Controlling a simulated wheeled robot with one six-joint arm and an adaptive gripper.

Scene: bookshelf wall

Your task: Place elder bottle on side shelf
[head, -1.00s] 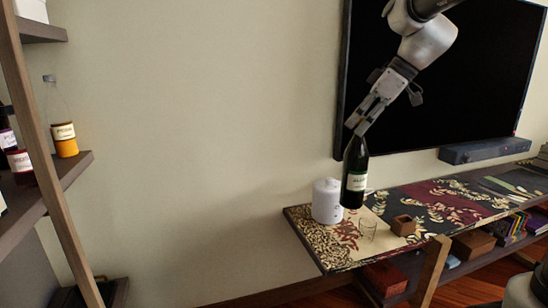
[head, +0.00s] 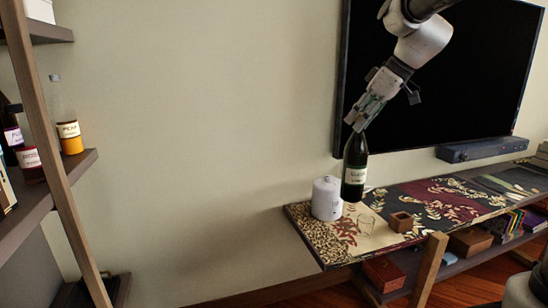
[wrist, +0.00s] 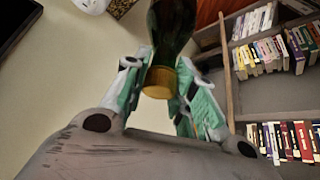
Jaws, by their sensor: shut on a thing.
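A dark green bottle (head: 355,168) with a pale label hangs upright from my gripper (head: 359,126) in the head view, above the left end of the low patterned bench. The label's words are too small to read surely. In the wrist view the bottle (wrist: 176,30) is held by its capped neck between the green-padded fingers of my gripper (wrist: 160,85). A wooden side shelf (head: 52,190) stands at the left of the head view, holding several bottles, one with an orange lower part (head: 69,128).
A dark screen (head: 450,90) is on the wall behind my arm. Bookshelves (wrist: 275,80) show in the wrist view. Bare wall separates side shelf and bench.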

